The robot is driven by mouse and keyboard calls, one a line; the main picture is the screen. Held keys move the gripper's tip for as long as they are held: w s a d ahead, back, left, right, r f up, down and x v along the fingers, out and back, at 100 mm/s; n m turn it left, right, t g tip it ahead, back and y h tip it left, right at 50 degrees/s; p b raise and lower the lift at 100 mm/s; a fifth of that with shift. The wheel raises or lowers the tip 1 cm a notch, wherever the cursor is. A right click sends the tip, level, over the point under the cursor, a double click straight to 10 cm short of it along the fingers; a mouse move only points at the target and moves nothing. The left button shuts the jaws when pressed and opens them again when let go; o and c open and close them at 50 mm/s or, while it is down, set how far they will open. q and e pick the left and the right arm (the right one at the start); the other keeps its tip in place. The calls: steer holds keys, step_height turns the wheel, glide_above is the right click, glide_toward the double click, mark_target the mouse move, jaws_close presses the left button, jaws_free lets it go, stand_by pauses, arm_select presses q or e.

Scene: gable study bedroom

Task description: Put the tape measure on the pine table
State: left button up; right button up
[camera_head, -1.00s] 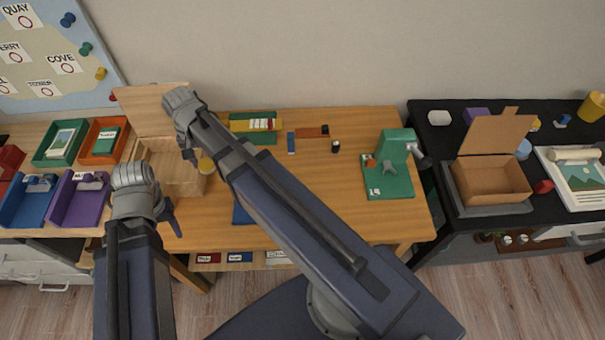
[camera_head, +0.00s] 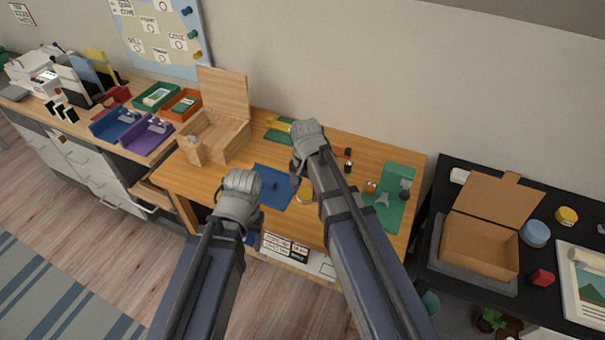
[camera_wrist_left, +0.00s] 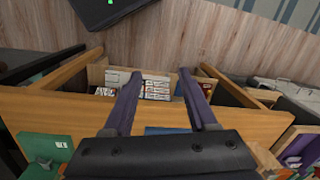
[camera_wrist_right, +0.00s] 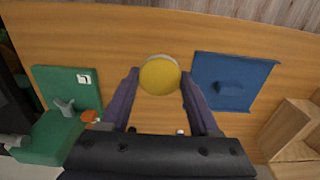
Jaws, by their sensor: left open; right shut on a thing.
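A round yellow thing with a pale rim, which I take to be the tape measure (camera_head: 304,194), is between the fingers of my right gripper (camera_head: 299,184). In the right wrist view the tape measure (camera_wrist_right: 160,75) sits at the fingertips, over the bare wood of the pine table (camera_head: 223,187). I cannot tell whether it touches the tabletop. My left gripper (camera_head: 252,226) is open and empty at the table's front edge; in the left wrist view its spread fingers (camera_wrist_left: 158,85) are above the front edge and the shelf below.
A blue mat (camera_head: 272,188) with a small blue piece lies left of the tape measure. An open wooden box (camera_head: 225,145) stands at the table's left, and a green board (camera_head: 388,212) at its right. A black table (camera_head: 440,200) with a cardboard box (camera_head: 478,250) is further right.

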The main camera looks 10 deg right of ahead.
arm_select(q)
steer(key=shift+o, duration=0.8)
steer(key=shift+f+b, duration=0.35)
steer(key=shift+f, duration=0.1)
arm_select(e)
steer(key=d, duration=0.5)
arm_select(q)
step_height(320, 180, down, 10)
steer(key=b, duration=1)
arm_select(e)
step_height(320, 180, down, 11)
steer(key=shift+w+a+r, duration=0.1)
steer(key=shift+w+a, duration=0.05)
steer(key=shift+f, duration=0.2)
arm_select(q)
steer(key=shift+f, duration=0.1)
arm_select(e)
steer(key=o, duration=1.4)
steer(key=shift+r, duration=0.1)
steer(key=shift+c, duration=0.2)
